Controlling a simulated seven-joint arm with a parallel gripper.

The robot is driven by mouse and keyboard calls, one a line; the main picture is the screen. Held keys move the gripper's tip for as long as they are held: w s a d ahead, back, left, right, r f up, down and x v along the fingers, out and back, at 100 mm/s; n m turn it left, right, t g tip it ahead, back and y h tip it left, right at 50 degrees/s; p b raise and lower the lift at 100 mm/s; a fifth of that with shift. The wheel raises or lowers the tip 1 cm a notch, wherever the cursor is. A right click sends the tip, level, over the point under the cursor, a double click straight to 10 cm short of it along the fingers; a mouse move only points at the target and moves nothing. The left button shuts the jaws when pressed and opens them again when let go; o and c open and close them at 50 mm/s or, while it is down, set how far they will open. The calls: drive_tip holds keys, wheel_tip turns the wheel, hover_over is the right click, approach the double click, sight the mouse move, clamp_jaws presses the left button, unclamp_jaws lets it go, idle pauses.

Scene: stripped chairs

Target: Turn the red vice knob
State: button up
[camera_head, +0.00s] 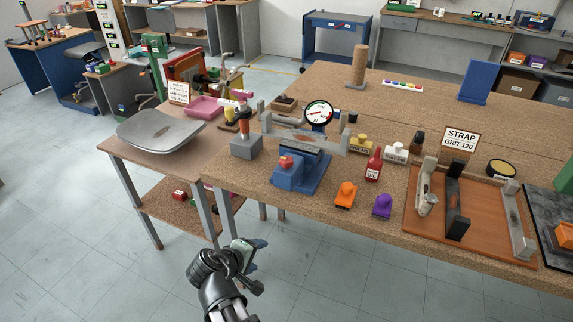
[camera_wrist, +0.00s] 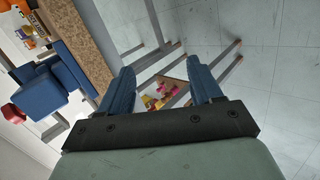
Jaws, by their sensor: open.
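The blue vice (camera_head: 303,172) stands near the front edge of the cork-topped workbench. Its red knob (camera_head: 286,161) faces the front left. In the wrist view the blue vice (camera_wrist: 48,88) is at the left, with the red knob (camera_wrist: 11,113) at the far left edge. My gripper (camera_head: 262,247) is in front of the bench, below and to the left of the vice, apart from it. In the wrist view its two blue fingers (camera_wrist: 163,88) are spread with nothing between them.
An orange object (camera_head: 345,194), a purple object (camera_head: 382,206) and a red bottle (camera_head: 373,167) stand right of the vice. A grey block with an orange-handled tool (camera_head: 245,146) is left of it. A lower side table (camera_head: 138,160) adjoins the bench's left. The floor in front is clear.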

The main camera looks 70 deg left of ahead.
drive_tip(key=w+a+r+n+t+y, duration=0.2)
drive_tip(key=a+r+n+t, duration=0.15)
drive_tip(key=r, duration=0.55)
drive_tip(key=n+t+y, duration=0.3)
drive_tip(key=n, duration=0.7)
approach(282, 164)
drive_tip(key=s+d+f, duration=0.1)
drive_tip(key=d, duration=0.1)
drive_tip(key=a+n, duration=0.1)
drive_tip(key=n, duration=0.4)
drive_tip(key=shift+t, duration=0.35)
drive_tip(key=x, duration=1.3)
drive_tip(key=shift+a+r, duration=0.2)
drive_tip(key=shift+r, duration=0.1)
drive_tip(key=c, duration=1)
drive_tip(key=shift+o, duration=0.2)
drive_tip(key=shift+m, duration=0.35)
